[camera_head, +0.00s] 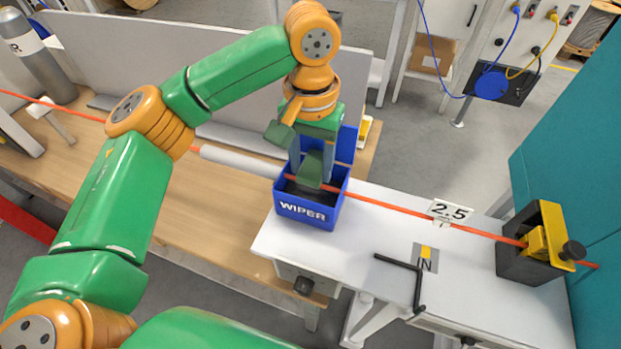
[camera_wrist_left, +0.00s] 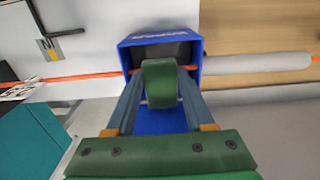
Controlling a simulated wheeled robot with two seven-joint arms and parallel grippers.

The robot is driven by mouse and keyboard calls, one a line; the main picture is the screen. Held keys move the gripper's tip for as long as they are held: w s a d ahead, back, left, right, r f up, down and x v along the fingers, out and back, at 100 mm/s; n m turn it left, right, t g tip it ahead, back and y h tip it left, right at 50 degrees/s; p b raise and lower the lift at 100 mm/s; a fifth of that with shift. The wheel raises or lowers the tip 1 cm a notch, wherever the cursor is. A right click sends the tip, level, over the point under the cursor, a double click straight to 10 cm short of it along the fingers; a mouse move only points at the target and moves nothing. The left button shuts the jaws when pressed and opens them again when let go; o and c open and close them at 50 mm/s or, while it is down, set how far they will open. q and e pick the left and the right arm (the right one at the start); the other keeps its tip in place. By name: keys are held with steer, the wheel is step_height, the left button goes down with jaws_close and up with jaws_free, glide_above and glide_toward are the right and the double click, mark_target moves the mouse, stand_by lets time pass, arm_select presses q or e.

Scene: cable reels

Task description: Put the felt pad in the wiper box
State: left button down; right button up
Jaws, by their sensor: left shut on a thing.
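The blue wiper box (camera_head: 308,212) stands at the left end of the white bench, with its white WIPER label facing me. My left gripper (camera_head: 311,170) points down at the box opening. It is shut on the green felt pad (camera_head: 309,168), which also shows between the fingers in the left wrist view (camera_wrist_left: 160,84). In that view the blue box (camera_wrist_left: 192,45) lies behind the pad, and its dark inside is partly hidden. The pad is at the box mouth; I cannot tell how deep it sits. My right gripper is not in view.
An orange cable (camera_head: 400,208) runs across the box and along the white bench to a black and yellow clamp (camera_head: 540,245). A grey tube (camera_head: 240,161) surrounds the cable left of the box. A 2.5 sign (camera_head: 450,211) and a black crank handle (camera_head: 405,275) are on the right.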

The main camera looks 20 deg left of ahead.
mark_target(310, 196)
arm_select(q)
step_height(310, 196, down, 6)
steer(key=shift+a+r, duration=0.15)
steer(key=c, duration=0.5)
jaws_free()
steer(key=shift+c, duration=0.2)
steer(key=shift+r, duration=0.1)
step_height(310, 196, up, 12)
steer(key=shift+r+p, duration=0.1)
steer(key=shift+p, duration=0.35)
